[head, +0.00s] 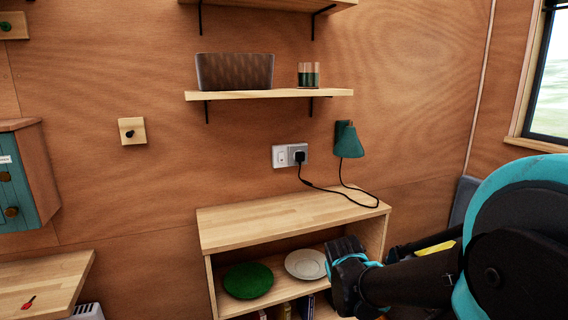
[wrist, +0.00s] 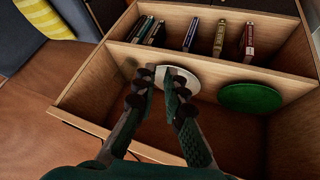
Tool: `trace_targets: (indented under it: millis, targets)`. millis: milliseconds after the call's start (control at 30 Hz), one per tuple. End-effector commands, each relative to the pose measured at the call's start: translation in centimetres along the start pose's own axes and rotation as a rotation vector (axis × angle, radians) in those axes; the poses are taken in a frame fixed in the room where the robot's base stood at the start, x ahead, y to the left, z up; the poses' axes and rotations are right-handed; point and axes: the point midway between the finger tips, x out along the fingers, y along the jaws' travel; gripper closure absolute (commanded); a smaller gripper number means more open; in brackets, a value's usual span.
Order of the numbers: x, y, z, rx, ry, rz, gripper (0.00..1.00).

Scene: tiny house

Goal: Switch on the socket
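The socket (head: 290,156) is a white double wall plate above the wooden cabinet. Its left part (head: 281,157) has a small switch, whose position is too small to tell. A black plug (head: 299,157) sits in its right part, and a black cord runs from it to the teal wall lamp (head: 349,142). The lamp shows no glow. My gripper (head: 347,270) is low at the right, in front of the cabinet and well below the socket. In the wrist view, my gripper (wrist: 158,78) has a gap between its fingertips and holds nothing. The socket is outside the wrist view.
The cabinet (head: 290,223) holds a green plate (head: 248,280), a white plate (head: 305,264) and several books (wrist: 219,38). A wall shelf (head: 270,95) above carries a dark basket (head: 235,71) and a cup (head: 308,75). The wall around the socket is clear.

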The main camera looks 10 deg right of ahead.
Motion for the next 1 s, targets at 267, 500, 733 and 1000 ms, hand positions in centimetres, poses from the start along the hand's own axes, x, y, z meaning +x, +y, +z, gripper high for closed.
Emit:
trace_targets:
  millis: [267,500,733,1000]
  targets:
    - [-2.6,7.2,-14.4,-0.224,0.376,0.309,1.00]
    - [-7.1,7.5,-25.5,-0.525,0.670,0.461,1.00]
    - [-10.3,3.3,-32.8,-0.889,0.884,0.495,1.00]
    - [-10.5,-2.2,-35.4,-1.271,0.987,0.423,1.00]
